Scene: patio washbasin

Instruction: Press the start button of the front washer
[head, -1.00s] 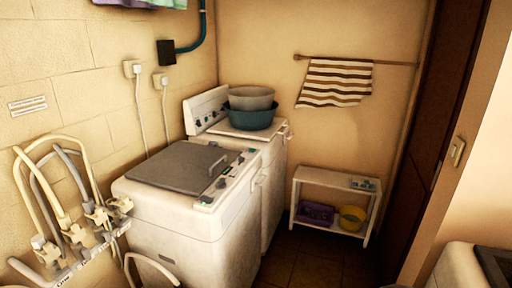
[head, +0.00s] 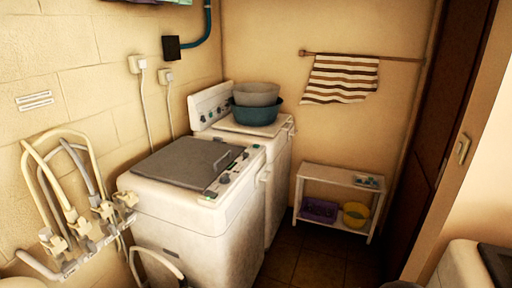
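The front washer (head: 195,228) is a white top loader with a grey lid (head: 188,162) that is shut. Its control panel (head: 236,172) runs along the right side of the top, with dark knobs and small buttons. A small green spot (head: 209,196) shows at the panel's near end; I cannot tell whether it is the start button. A second white washer (head: 279,180) stands right behind it, with a raised back panel with knobs. My gripper is not in the head view.
A grey basin (head: 256,94) sits in a teal basin (head: 257,113) on the rear washer. Hoses and taps (head: 75,210) stand at the left. A low white shelf (head: 338,176) is at the back. Dark floor (head: 305,262) is free right of the washers.

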